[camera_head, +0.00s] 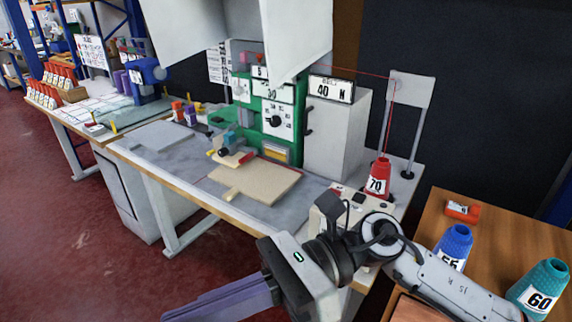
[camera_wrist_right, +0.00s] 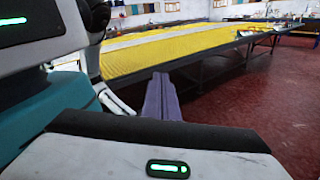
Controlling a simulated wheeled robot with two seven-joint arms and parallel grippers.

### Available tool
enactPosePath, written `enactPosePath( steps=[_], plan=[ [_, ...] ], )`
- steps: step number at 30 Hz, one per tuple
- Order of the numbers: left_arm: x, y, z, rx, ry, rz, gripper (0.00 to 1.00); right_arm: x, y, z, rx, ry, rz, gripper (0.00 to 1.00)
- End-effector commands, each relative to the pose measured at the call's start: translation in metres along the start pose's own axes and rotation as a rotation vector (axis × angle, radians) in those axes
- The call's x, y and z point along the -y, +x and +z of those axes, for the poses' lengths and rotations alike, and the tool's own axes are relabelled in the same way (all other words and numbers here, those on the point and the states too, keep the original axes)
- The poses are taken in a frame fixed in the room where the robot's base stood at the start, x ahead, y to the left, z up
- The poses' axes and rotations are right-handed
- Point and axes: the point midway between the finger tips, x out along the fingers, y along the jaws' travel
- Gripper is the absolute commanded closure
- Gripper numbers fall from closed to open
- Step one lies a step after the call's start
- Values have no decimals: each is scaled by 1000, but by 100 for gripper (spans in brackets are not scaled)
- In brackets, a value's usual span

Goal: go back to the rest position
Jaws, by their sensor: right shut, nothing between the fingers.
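My right gripper (camera_head: 170,318) is in the lower middle of the head view, with its arm coming in from the lower right. Its long purple fingers are together and hold nothing. They point to the lower left, in front of the workbench (camera_head: 232,221) and apart from it. In the right wrist view the closed purple fingers (camera_wrist_right: 160,80) point out over the red floor, with nothing between them. My left gripper shows in neither view.
A green machine (camera_head: 286,143) stands on the bench with a beige piece (camera_head: 262,184) before it. A red cone labelled 70 (camera_head: 378,180) is at the bench's right. A brown table (camera_head: 490,232) holds blue and teal cones. A long yellow-topped table (camera_wrist_right: 180,50) lies beyond the fingers.

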Motion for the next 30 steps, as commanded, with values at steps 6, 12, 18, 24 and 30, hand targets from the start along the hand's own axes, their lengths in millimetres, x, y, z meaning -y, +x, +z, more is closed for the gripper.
enactPosePath(
  steps=[6, 12, 18, 24, 30],
  plan=[
    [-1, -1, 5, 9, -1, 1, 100, 52, -46, 43, 703, 628, -103, 100],
    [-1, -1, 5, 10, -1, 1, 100, 116, -141, -29, 1315, 1243, -189, 100],
    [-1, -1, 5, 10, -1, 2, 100, 127, -203, -168, 1815, 1731, -256, 100],
    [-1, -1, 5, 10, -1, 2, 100, 84, -224, -312, 2260, 2105, -317, 100],
    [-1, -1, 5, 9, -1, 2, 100, 21, -217, -411, -2049, -1835, 290, 100]
  ],
)
